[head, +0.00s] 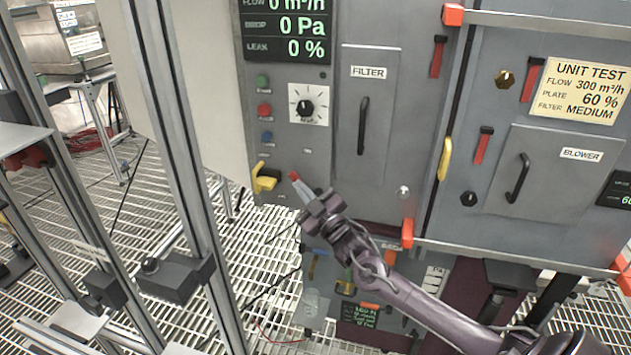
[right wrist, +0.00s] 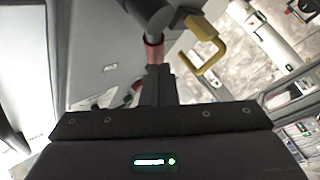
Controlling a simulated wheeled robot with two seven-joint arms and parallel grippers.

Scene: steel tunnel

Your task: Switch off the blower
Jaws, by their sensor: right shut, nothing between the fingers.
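The blower door (head: 550,165), labelled BLOWER with a black handle, is on the right-hand grey cabinet. On the left-hand cabinet is a dark switch with a yellow handle (head: 266,178), below green (head: 262,81), red (head: 264,110) and blue (head: 266,137) buttons. My right gripper (head: 297,181) is shut and empty, its red-tipped fingers just right of the yellow handle. In the right wrist view the yellow handle (right wrist: 204,45) is close ahead, and the fingertips (right wrist: 153,48) are by a dark grey part. I cannot tell whether they touch it. My left gripper is not in view.
The display (head: 287,28) reads 0 m³/h, 0 Pa and 0 %. A round dial (head: 308,104) and a FILTER door (head: 366,120) are nearby. Metal posts (head: 185,150) stand at the left, over a grated floor (head: 240,265). A yellow UNIT TEST card (head: 583,90) is at the right.

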